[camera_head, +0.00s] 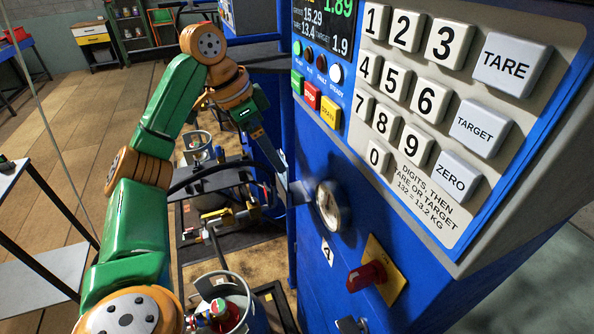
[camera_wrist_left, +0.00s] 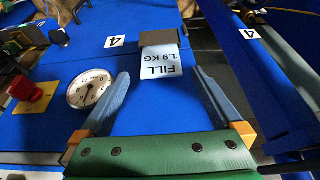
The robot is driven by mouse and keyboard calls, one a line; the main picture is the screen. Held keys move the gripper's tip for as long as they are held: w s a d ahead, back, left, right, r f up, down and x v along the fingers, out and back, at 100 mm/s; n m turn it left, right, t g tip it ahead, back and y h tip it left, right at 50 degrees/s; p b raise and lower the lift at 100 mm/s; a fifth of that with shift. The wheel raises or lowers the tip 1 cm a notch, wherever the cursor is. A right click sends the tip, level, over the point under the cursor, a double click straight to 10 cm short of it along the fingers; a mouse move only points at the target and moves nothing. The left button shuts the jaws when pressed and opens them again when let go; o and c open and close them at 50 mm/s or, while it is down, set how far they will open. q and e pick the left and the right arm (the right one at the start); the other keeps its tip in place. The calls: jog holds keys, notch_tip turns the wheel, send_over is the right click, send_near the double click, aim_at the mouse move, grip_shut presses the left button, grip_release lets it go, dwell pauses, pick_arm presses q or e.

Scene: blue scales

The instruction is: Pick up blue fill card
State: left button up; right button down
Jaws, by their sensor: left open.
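The blue fill card (camera_wrist_left: 161,65) shows in the left wrist view as a pale blue card reading "FILL 1.9 KG", upside down in the picture. Its far end is at a dark brown holder (camera_wrist_left: 159,38) on the blue cabinet. My left gripper (camera_wrist_left: 160,73) is open, with one finger on each side of the card and a gap to it on both sides. In the head view my left gripper (camera_head: 276,165) is beside the cabinet's left side; I cannot make out the card there. My right gripper is not in view.
The blue cabinet (camera_head: 330,270) carries a keypad (camera_head: 412,100), a round dial (camera_head: 328,205) and a red knob (camera_head: 366,277). In the wrist view the dial (camera_wrist_left: 90,89) and red knob (camera_wrist_left: 33,91) lie left of the fingers.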

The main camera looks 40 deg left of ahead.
aim_at(283, 178)
pick_arm(q)
jog(key=x, duration=0.6)
jog(key=shift+a+f, duration=0.1)
jog(key=shift+f, duration=0.15)
jog(key=shift+r, duration=0.1)
jog(key=c, duration=1.2)
